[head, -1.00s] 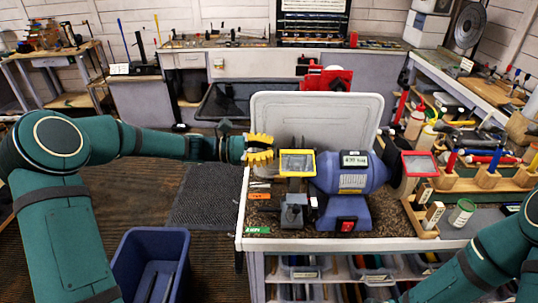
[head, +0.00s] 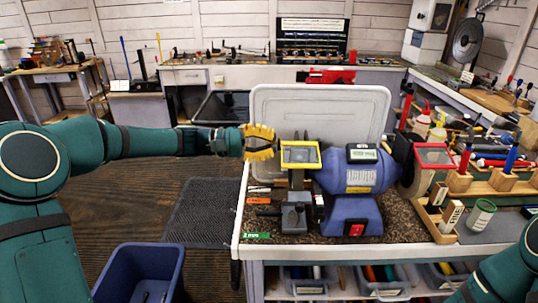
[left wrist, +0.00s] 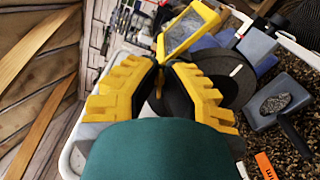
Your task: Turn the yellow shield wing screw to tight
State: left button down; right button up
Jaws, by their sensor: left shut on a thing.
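The bench grinder (head: 352,180) is blue-purple and stands on the bench. A yellow-framed shield (head: 300,154) is over its left wheel; it also shows in the left wrist view (left wrist: 190,32). My left gripper (head: 268,142), with yellow ridged fingers, is at the left side of this shield. In the left wrist view its fingers (left wrist: 163,68) converge just beside the shield frame. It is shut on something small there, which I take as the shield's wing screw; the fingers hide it. My right gripper is out of view; only part of the right arm shows.
A red-framed shield (head: 434,156) is over the right wheel. A pale upright panel (head: 372,103) stands behind the grinder. Wooden tool holders (head: 484,182) crowd the bench's right side. A blue bin (head: 137,275) is on the floor at the lower left.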

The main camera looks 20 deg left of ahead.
pick_arm(q)
jog(key=shift+m+b, duration=1.4)
jog(key=shift+b, duration=0.2)
jog(key=shift+f, duration=0.2)
dwell(1.4)
jog(key=c, duration=1.1)
grip_release()
jog(key=shift+s, duration=0.1)
jog(key=shift+r, duration=0.1)
jog(key=v, duration=1.2)
